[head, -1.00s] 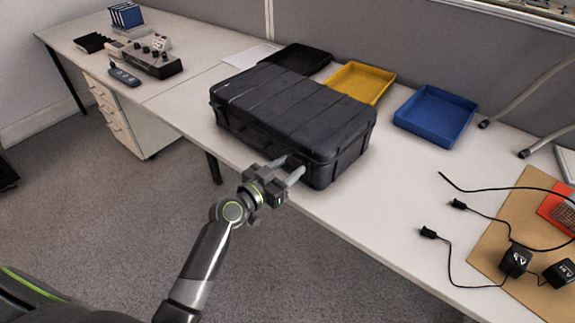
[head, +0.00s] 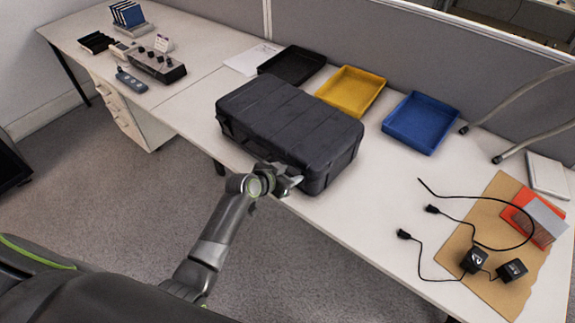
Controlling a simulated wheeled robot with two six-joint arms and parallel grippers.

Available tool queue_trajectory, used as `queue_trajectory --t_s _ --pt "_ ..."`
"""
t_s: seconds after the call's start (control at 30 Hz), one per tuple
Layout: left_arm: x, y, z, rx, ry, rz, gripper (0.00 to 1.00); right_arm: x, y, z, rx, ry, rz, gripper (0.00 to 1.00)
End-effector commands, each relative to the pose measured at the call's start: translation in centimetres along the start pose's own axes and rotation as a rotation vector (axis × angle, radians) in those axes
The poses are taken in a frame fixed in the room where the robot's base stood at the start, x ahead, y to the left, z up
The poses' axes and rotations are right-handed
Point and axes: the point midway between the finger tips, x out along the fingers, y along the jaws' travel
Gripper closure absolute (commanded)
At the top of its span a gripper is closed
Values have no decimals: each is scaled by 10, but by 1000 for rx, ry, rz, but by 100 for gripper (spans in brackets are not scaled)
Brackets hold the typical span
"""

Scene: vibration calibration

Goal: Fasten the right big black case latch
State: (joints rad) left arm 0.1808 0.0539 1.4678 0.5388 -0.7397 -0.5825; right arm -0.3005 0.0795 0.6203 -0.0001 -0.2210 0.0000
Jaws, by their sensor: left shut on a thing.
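The big black case (head: 290,120) lies closed on the white table near its front edge, with its front face toward me. My left gripper (head: 287,175) is at the right part of that front face, low under the lid edge. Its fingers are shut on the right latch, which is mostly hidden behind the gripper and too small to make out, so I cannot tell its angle. My right gripper is not in view.
A black tray (head: 292,66), a yellow tray (head: 351,91) and a blue tray (head: 421,123) stand behind the case. Cables and black adapters (head: 474,259) lie on a brown board (head: 490,215) at the right.

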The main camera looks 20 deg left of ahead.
Motion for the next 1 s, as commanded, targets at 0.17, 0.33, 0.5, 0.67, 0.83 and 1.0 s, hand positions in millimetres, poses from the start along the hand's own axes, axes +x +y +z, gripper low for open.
queue_trajectory --t_s 0.17,0.33,0.5,0.67,0.83,1.0 --pt "-3 0 -13 0 -110 1 81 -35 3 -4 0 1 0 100" --pt "0 0 -16 0 -209 1 81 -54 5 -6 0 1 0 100" --pt "2 0 -18 0 -294 0 81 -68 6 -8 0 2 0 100" --pt "5 0 -19 0 -353 0 81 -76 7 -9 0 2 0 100" --pt "6 0 -18 -1 -390 0 81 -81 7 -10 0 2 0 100" --pt "7 0 -18 -1 -402 0 81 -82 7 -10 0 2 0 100"
